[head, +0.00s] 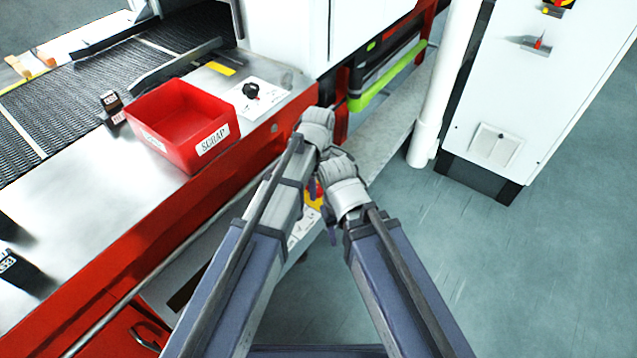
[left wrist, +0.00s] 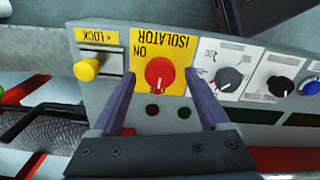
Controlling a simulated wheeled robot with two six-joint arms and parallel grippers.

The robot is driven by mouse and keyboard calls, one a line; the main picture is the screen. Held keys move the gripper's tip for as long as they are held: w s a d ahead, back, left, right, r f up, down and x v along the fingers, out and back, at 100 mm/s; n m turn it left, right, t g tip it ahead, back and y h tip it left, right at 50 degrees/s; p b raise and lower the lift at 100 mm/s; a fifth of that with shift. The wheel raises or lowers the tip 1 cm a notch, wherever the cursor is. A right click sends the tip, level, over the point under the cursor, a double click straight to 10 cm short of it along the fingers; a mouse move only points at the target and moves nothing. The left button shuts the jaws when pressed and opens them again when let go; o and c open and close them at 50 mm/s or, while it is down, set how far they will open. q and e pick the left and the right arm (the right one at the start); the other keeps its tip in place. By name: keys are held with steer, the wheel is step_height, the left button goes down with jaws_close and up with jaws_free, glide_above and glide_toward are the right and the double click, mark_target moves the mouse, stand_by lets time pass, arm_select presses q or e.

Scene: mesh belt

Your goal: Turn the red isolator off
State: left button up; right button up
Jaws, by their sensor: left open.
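The red isolator knob (left wrist: 159,74) sits on a yellow plate (left wrist: 176,103) marked ISOLATOR and ON, upside down in the left wrist view. A pale line runs roughly up and down the knob; which end points cannot be told. My left gripper (left wrist: 160,76) is open, with one finger on each side of the knob; contact cannot be told. In the head view, bits of the yellow plate (head: 313,203) show between my two arms, which hide most of the panel. My right arm ends just right of it; its jaws cannot be made out.
A yellow knob (left wrist: 87,69) labelled LOCK sits left of the isolator. Black knobs (left wrist: 228,79) and a blue knob (left wrist: 312,87) line the right. A red SCRAP bin (head: 183,119) stands on the machine's ledge. A white cabinet (head: 545,95) stands right, with open floor before it.

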mark_target(319, 189)
arm_select(q)
step_height(319, 189, up, 7)
steer(key=p, duration=0.6)
steer(key=shift+p, duration=0.3)
